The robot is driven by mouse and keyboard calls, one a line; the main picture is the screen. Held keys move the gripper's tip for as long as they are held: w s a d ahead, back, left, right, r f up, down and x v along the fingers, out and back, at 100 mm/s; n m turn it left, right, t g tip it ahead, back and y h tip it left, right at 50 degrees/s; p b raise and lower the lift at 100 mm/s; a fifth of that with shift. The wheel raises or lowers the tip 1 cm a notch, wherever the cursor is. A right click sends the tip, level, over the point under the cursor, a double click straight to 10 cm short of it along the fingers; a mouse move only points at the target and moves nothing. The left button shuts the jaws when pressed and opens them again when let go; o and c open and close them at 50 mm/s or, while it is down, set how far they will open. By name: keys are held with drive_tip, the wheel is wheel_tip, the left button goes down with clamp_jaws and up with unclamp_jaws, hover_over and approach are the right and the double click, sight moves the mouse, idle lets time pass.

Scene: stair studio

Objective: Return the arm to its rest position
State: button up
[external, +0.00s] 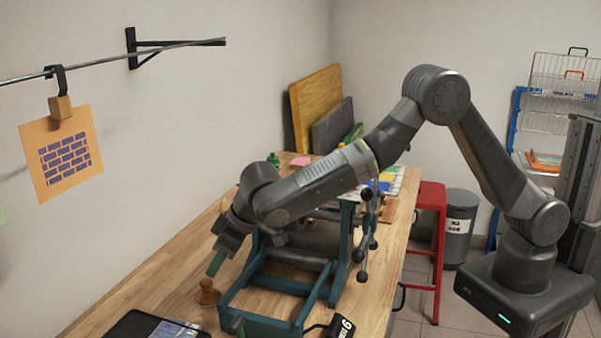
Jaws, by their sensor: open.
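My gripper (218,258) hangs at the end of my arm, angled down over the left part of the workbench. Its jaws are open, with a green piece showing at their lower end; I cannot tell exactly what that piece is. A small brown knobbed object (207,293) stands on the bench just below and apart from the gripper. My arm is stretched out from its base at the right, bent at a high elbow, and passes over a teal-framed press (262,285) with a dark roller. The arm hides part of the press.
The wooden workbench (165,272) runs along the wall. A dark tray (150,325) lies at its front edge. An orange print (62,152) hangs from a rail (100,70) at left. Boards (315,100) lean at the back. A red stool (432,195) and grey bin (459,225) stand beyond the bench.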

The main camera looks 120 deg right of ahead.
sight(210, 278)
drive_tip(key=p+x, duration=0.1)
drive_tip(key=x, duration=0.7)
drive_tip(key=shift+r, duration=0.1)
drive_tip(key=shift+a, duration=0.1)
drive_tip(key=b+v, duration=0.2)
drive_tip(key=v, duration=1)
drive_tip(key=p+x, duration=0.2)
drive_tip(key=x, duration=1)
drive_tip(key=shift+f, duration=0.35)
wheel_tip(210, 278, up, 22)
drive_tip(key=b, duration=0.2)
drive_tip(key=s+d+m+g+h, duration=0.1)
drive_tip(key=s+d+m, duration=0.2)
drive_tip(key=s+d, duration=2.2)
drive_tip(key=shift+s+d+p, duration=0.3)
drive_tip(key=shift+d, duration=2.1)
